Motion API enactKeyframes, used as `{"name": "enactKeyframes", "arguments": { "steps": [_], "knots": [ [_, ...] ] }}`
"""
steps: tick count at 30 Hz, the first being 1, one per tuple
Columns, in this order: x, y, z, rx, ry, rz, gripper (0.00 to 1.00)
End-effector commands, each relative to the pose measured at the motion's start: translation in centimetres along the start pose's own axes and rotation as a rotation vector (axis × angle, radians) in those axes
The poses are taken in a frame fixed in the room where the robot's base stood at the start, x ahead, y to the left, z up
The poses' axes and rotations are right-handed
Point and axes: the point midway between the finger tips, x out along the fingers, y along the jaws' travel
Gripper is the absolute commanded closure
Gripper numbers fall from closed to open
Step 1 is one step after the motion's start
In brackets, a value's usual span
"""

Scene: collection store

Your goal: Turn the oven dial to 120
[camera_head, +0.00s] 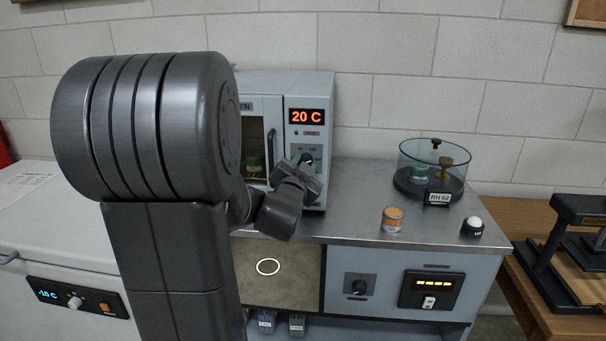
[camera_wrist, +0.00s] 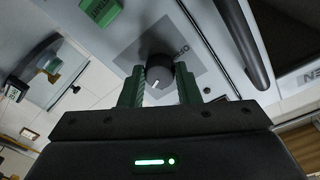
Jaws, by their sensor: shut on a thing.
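The oven (camera_head: 260,85) is a light grey cabinet at the back of the bench in the head view. Its red display (camera_head: 305,116) reads 20 C. The round black dial (camera_head: 306,158) sits below the display. My gripper (camera_wrist: 159,90) is shut on the dial, one green finger on each side. In the head view my gripper (camera_head: 305,171) is at the oven front and covers part of the panel below the dial.
The oven door handle (camera_head: 271,160) stands out left of the dial; it is close to my gripper in the wrist view (camera_wrist: 240,40). An orange-topped tin (camera_head: 392,220), a glass-covered stand (camera_head: 432,170) and a white-topped button (camera_head: 473,226) stand on the bench to the right.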

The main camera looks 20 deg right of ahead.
Motion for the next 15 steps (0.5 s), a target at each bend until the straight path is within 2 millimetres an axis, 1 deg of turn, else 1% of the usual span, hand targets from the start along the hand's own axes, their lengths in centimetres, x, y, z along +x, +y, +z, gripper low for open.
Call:
{"name": "enactKeyframes", "arguments": {
  "steps": [1,15],
  "knots": [
    [-0.02,0.28,0.32,-0.044,0.004,-0.004,0.93],
    [-0.02,0.35,0.21,-0.455,0.024,-0.035,0.93]
  ]
}}
